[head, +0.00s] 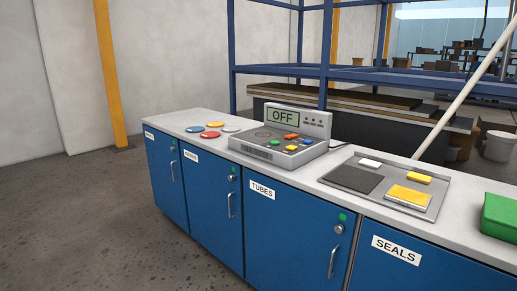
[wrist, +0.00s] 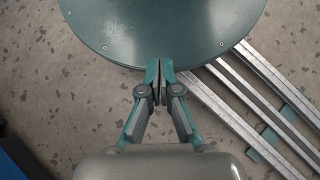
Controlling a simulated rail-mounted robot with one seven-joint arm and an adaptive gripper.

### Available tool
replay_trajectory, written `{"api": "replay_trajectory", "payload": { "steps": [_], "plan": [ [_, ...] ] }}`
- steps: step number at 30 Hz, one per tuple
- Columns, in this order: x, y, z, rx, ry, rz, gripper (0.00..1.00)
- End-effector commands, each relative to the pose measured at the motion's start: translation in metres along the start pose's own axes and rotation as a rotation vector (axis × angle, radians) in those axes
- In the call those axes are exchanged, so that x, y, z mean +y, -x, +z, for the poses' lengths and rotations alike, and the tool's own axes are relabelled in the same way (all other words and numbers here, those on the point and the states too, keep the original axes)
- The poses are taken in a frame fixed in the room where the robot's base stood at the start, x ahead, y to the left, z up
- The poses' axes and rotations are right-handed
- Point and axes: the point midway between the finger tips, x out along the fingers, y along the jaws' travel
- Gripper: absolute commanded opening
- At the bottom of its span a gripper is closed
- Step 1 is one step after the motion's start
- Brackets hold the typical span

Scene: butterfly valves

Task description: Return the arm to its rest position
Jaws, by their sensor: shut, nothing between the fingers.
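My gripper (wrist: 160,76) shows in the wrist view with its fingertips together and nothing between them. It points over the edge of a round dark green plate (wrist: 162,28) with small screws near its rim. I cannot tell how far the fingertips are above the plate. My gripper does not show in the head view.
Metal rails (wrist: 262,100) run along the speckled floor (wrist: 55,95). In the head view a counter (head: 190,119) with blue cabinets (head: 290,238) carries a device reading OFF (head: 283,143), a tray (head: 335,181) and a green box (head: 499,215). Open floor (head: 80,220) lies left.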

Motion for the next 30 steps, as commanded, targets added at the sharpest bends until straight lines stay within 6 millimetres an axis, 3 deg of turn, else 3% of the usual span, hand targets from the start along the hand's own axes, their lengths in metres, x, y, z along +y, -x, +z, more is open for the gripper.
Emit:
{"api": "replay_trajectory", "payload": {
  "steps": [1, 15, 30],
  "plan": [
    [0.000, 0.014, 0.020, 0.014, 0.000, -0.001, 0.00],
    [-0.002, 0.040, 0.080, 0.164, -0.001, -0.010, 0.00],
    [-0.002, 0.040, 0.087, 0.205, -0.001, -0.012, 0.00]
  ]
}}
